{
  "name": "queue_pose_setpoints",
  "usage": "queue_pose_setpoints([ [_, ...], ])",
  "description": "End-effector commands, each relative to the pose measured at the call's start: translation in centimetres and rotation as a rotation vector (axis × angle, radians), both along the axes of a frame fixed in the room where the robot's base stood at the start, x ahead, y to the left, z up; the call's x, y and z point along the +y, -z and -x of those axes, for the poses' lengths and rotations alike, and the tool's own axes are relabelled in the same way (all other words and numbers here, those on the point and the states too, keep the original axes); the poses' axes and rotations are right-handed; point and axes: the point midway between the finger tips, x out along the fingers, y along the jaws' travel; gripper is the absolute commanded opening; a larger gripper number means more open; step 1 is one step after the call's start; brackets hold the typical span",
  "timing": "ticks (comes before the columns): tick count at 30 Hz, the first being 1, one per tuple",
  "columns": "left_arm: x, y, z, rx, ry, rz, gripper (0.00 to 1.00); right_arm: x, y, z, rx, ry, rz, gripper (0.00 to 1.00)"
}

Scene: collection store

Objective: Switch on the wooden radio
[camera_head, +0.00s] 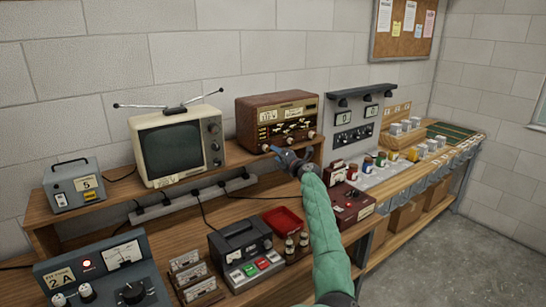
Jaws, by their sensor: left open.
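The wooden radio (278,115) stands on the raised shelf in the middle of the view, with a brown case, a pale front panel and several knobs along its lower front. My left arm reaches up in a green sleeve from the bottom. My left gripper (281,153) is open and empty, just in front of the radio's lower left front. It covers part of the shelf edge there. I cannot tell whether a fingertip touches a knob. My right gripper is not in view.
A small television (178,146) with an antenna stands left of the radio. A grey box (73,184) marked 5 is farther left. Below are a black device (240,250) with coloured buttons, a red tray (283,220) and a red box (351,206). Floor is free at right.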

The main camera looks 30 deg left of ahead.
Motion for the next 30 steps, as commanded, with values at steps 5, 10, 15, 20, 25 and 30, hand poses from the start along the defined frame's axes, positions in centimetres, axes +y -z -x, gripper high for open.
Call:
queue_pose_setpoints([
  [5,-1.6,0.3,0.6,-0.001,0.000,0.000,0.48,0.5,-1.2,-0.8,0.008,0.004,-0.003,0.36],
  [10,-2.2,0.2,0.9,0.000,0.000,0.000,0.48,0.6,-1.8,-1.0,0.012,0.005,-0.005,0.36],
  [15,-2.2,0.1,0.9,0.001,0.000,0.000,0.48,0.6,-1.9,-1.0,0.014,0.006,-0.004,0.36],
  [20,-2.2,0.1,0.9,0.000,0.000,0.000,0.48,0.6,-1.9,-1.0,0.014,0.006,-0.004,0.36],
  [25,-2.2,0.1,0.9,0.000,0.000,0.000,0.48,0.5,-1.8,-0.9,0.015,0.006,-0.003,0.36],
  [30,-2.2,0.1,0.9,0.000,0.000,0.000,0.48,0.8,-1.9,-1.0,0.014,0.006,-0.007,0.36],
])
